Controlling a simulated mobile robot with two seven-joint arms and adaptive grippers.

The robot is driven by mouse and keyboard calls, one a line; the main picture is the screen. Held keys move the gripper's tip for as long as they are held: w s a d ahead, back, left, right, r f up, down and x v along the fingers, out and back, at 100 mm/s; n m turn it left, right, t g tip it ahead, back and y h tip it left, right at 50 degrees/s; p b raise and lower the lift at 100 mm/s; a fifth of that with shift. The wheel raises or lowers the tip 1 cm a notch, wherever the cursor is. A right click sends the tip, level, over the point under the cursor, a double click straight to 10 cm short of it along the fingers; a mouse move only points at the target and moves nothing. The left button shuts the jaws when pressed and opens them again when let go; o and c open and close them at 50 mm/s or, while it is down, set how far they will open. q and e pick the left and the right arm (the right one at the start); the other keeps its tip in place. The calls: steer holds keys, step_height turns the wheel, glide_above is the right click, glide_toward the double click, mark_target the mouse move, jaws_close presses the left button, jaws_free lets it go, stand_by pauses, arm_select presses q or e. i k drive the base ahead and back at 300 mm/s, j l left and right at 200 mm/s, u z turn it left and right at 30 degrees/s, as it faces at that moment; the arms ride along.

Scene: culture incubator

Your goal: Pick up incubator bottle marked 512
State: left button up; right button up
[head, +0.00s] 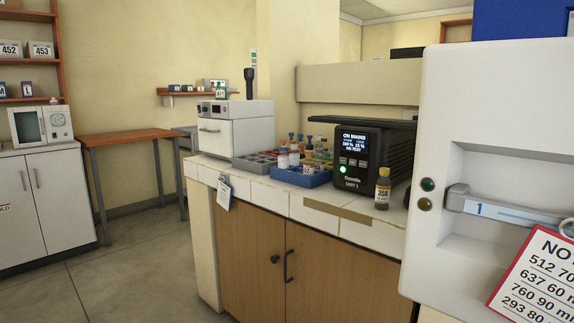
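No bottle marked 512 can be made out. A white cabinet with a closed door (490,80) fills the right side; it has a grey handle (505,209) marked 1 and two round lights on the left. Its inside is hidden. A paper note (541,275) at the lower right lists 512, 637, 760 and 293 with numbers cut off by the picture edge. Neither of my grippers is in view.
The tiled counter (290,199) holds a black device with a lit screen (354,143), a blue tray of bottles (302,180), a grey rack (250,164) and a white oven-like box (237,130). An orange table (130,136) stands behind. The floor (145,265) at left is clear.

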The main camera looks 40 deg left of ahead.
mark_target(283, 159)
steer(key=i+j, duration=0.15)
steer(key=j, duration=0.2)
steer(key=i+j, duration=0.15)
steer(key=j, duration=0.25)
steer(key=i+j, duration=0.15)
steer(key=j, duration=0.2)
steer(key=i+j, duration=0.1)
steer(key=j, duration=0.3)
steer(key=i+j, duration=0.1)
steer(key=j, duration=0.25)
steer(key=i+j, duration=0.1)
steer(key=j, duration=0.3)
steer(key=k+j, duration=0.1)
steer(key=j, duration=0.35)
steer(key=k+j, duration=0.1)
steer(key=j, duration=0.4)
steer(key=k+j, duration=0.1)
steer(key=j, duration=0.35)
steer(key=z, duration=0.05)
